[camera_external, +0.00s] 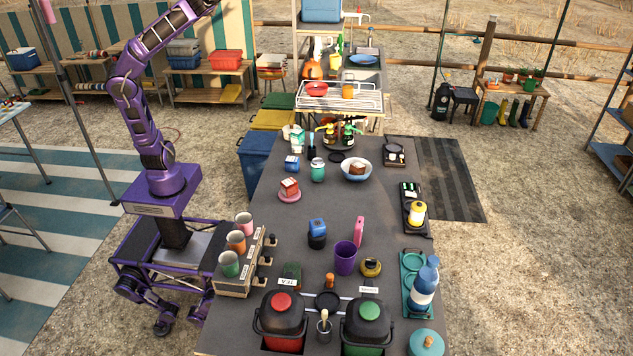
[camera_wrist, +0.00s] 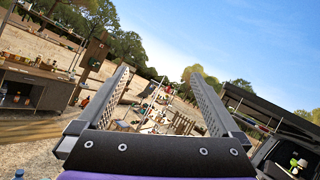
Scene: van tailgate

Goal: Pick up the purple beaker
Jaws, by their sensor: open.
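The purple beaker (camera_external: 345,257) stands upright on the grey tabletop (camera_external: 270,225), near the middle of its front half, in the external view. My purple arm rises on the left of the table and runs out of the top of the external view, so my gripper is not seen there. In the wrist view my gripper (camera_wrist: 168,95) is open and empty, its two fingers spread wide and pointing at the sky and the far background. The beaker does not show in the wrist view.
Close around the beaker are a pink upright object (camera_external: 359,231), a dark cup with a blue item (camera_external: 317,233) and a yellow-olive round pot (camera_external: 371,267). A rack of cups (camera_external: 240,262) lines the left edge.

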